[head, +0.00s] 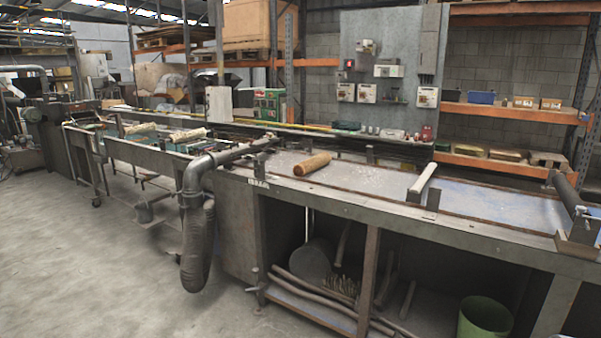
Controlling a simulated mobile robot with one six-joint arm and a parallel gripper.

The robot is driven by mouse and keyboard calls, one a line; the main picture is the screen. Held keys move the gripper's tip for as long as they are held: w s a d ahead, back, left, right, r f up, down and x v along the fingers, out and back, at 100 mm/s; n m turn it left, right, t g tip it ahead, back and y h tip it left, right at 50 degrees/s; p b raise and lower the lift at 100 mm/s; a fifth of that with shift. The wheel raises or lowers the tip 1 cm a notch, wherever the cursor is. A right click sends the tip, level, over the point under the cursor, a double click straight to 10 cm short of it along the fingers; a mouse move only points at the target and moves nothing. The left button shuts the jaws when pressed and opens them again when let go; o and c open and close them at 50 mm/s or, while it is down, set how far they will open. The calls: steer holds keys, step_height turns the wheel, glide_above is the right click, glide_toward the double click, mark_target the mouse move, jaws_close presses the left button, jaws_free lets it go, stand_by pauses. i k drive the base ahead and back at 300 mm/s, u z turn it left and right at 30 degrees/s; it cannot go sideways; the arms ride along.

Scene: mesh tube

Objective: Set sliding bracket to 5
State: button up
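No part in view is labelled as the sliding bracket, and I cannot tell for sure which part it is. A dark metal bracket with a round bar (570,197) stands at the right end of the long workbench (480,238). A pale bar on a dark mount (422,182) lies across the bench top to its left, with a small upright plate (433,199) beside it. No number or scale mark can be read at this distance. My gripper is not in view.
A brown wooden roll (312,164) lies on the bench. A grey pipe and hose (197,225) hang in front of the bench's left part. A green bin (484,318) stands under the bench. The concrete floor (90,250) at the left is clear.

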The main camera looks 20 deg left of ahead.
mark_target(258, 170)
steer(key=u, duration=1.1)
steer(key=k, duration=0.5)
steer(key=z, duration=0.45)
steer(key=i, duration=2.6)
steer(key=u, duration=1.25)
steer(key=i, duration=1.05)
steer(key=u, duration=0.55)
steer(key=k, duration=0.85)
steer(key=z, duration=0.05)
